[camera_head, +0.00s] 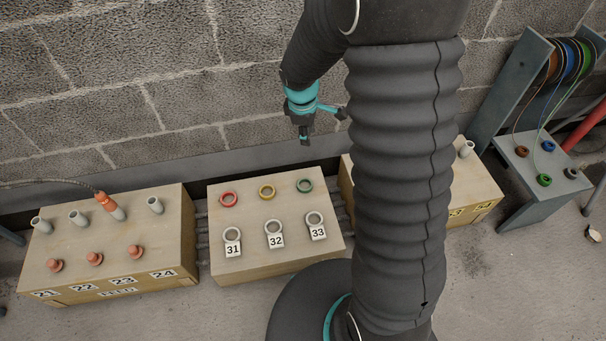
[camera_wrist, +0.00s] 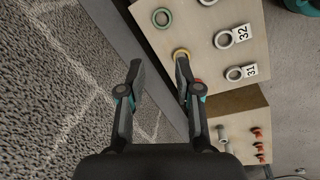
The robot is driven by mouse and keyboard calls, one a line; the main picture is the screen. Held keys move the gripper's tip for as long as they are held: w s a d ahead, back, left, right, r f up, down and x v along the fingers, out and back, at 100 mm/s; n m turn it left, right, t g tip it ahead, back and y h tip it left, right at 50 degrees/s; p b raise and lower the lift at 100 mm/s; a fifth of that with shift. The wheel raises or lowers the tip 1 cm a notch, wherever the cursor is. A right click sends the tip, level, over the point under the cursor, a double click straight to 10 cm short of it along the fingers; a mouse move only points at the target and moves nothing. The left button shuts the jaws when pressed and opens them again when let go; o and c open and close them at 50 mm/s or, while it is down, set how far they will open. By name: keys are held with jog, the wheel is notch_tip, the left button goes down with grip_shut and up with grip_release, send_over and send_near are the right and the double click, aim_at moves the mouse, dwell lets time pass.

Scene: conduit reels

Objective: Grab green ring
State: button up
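The green ring (camera_head: 305,186) lies flat on top of the middle wooden box (camera_head: 265,255), at the right end of a back row with a yellow ring (camera_head: 267,192) and a red ring (camera_head: 228,199). In the wrist view the green ring (camera_wrist: 162,18) is near the top, beyond the fingertips. My gripper (camera_head: 321,127) is above and behind the box, near the wall. In the wrist view my gripper (camera_wrist: 160,65) has its fingers apart with nothing between them. The right finger overlaps the yellow ring and partly hides the red ring.
White rings with tags 31, 32 (camera_head: 274,234) and 33 lie in front of the coloured rings. A left box (camera_head: 160,205) carries grey sleeves and orange plugs. A block wall (camera_head: 130,90) stands close behind. A cable reel rack (camera_head: 513,95) is at right.

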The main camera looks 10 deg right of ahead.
jog(key=w+a+f+n+g, duration=0.1)
jog(key=w+f+n, duration=0.15)
jog(key=f, duration=0.65)
jog(key=w+a+f+n+g, duration=0.1)
jog(key=f+n, duration=0.2)
jog(key=f, duration=0.5)
send_over(306, 189)
jog(key=a, duration=0.1)
notch_tip(306, 189, down, 9)
jog(key=shift+s+a+r+b, duration=0.1)
jog(key=shift+s+b, duration=0.05)
jog(key=shift+b, duration=0.15)
jog(key=shift+d+f, duration=0.2)
jog(key=shift+f, duration=0.85)
jog(key=shift+d+f, duration=0.2)
jog(key=shift+f, duration=0.85)
jog(key=shift+d+f, duration=0.2)
jog(key=shift+f, duration=0.85)
grip_shut()
